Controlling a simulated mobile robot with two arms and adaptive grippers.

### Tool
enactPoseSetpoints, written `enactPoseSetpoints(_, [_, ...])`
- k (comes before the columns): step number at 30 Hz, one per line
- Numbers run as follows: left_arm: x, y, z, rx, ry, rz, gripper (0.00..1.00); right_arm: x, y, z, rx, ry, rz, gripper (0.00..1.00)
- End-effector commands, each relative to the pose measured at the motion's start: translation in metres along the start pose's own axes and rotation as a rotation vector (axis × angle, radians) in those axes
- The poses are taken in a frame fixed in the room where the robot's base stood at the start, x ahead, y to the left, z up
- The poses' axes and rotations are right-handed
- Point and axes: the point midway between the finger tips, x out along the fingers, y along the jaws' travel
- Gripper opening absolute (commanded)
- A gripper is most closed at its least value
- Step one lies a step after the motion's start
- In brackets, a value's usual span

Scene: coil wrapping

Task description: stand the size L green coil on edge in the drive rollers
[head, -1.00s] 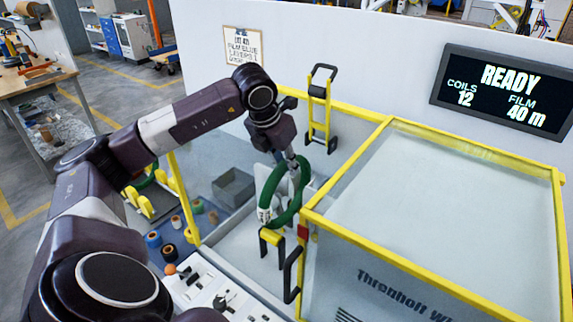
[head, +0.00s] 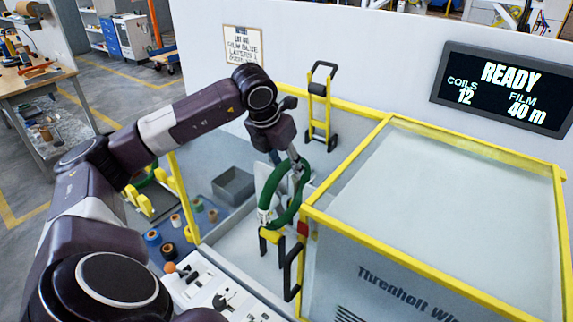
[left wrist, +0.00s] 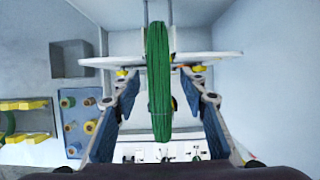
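The green coil (head: 268,193) stands on edge, upright, inside the machine beside the clear-topped cover, with a white tag on its lower left. In the left wrist view the coil (left wrist: 159,85) shows edge-on between my fingers. My left gripper (head: 291,168) is at the coil's upper part. Its two fingers (left wrist: 159,103) are spread, one on each side, with a gap to the coil on both sides. A yellow bracket (head: 271,236) is just below the coil in the head view. The drive rollers under the coil are mostly hidden. My right gripper is not in view.
The yellow-framed cover (head: 440,190) is close on the right, with a black handle (head: 291,272). A grey bin (head: 233,187), film rolls (head: 153,238) and a control panel (head: 205,288) lie left and in front. A yellow hand truck (head: 319,108) stands behind. The screen (head: 505,90) reads READY.

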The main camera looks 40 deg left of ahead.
Motion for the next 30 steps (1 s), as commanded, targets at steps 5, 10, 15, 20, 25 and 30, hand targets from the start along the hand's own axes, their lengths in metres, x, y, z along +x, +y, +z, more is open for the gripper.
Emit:
enactPoseSetpoints(5, [0.0,0.0,-0.002,0.001,0.006,0.0,0.39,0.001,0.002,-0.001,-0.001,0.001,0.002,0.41])
enactPoseSetpoints(10, [-0.02,0.0,0.0,0.001,0.001,0.0,0.39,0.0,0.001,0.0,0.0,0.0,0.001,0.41])
enactPoseSetpoints(15, [-0.057,0.0,0.001,0.001,-0.003,0.0,0.39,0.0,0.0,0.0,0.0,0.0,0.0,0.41])
enactPoseSetpoints(20, [-0.09,-0.001,0.001,0.0,-0.004,-0.001,0.39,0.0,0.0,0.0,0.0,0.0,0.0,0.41])
enactPoseSetpoints(25, [-0.112,-0.001,0.0,0.0,-0.001,-0.001,0.39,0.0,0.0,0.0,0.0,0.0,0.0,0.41])
enactPoseSetpoints(30, [-0.12,0.0,0.0,0.0,0.0,-0.001,0.39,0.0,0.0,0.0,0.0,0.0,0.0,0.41])
